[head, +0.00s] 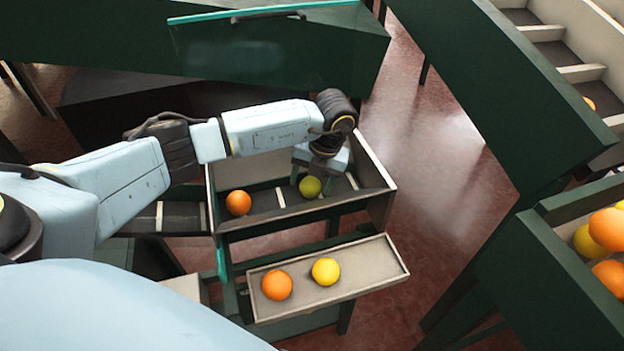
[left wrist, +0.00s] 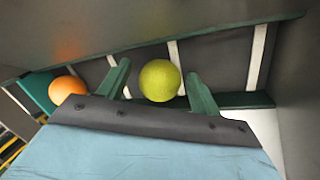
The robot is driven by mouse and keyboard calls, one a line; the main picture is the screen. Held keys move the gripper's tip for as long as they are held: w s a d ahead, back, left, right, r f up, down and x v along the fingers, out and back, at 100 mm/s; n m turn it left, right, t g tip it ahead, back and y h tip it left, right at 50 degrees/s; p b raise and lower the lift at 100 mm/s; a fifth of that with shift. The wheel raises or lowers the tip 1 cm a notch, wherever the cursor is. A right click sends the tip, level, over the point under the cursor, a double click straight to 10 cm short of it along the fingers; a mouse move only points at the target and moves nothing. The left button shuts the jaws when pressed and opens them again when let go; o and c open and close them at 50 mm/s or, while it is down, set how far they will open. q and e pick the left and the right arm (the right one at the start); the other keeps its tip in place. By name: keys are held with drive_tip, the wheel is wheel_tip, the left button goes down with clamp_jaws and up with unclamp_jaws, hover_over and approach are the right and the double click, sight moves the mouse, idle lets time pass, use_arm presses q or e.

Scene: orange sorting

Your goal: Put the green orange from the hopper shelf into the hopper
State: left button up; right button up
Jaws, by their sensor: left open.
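The green orange (head: 310,187) is in the slatted hopper (head: 378,176), toward its right side. In the left wrist view the green orange (left wrist: 159,80) sits between the two green fingers, with a gap to the right finger. My left gripper (head: 310,184) is open and reaches down into the hopper around it. I cannot tell whether the left finger touches it. The hopper shelf (head: 372,270) below the hopper's front holds an orange fruit (head: 277,285) and a yellow one (head: 326,271). My right gripper is not in view.
Another orange (head: 238,203) lies in the hopper left of my gripper; it also shows in the left wrist view (left wrist: 67,89). A green-sided bin (head: 560,262) with several fruits stands at the right. A green slatted chute (head: 500,70) runs along the upper right.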

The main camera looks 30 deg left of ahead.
use_arm(q)
drive_tip(key=shift+d, duration=0.1)
drive_tip(key=v, duration=1.2)
drive_tip(key=shift+r, duration=0.1)
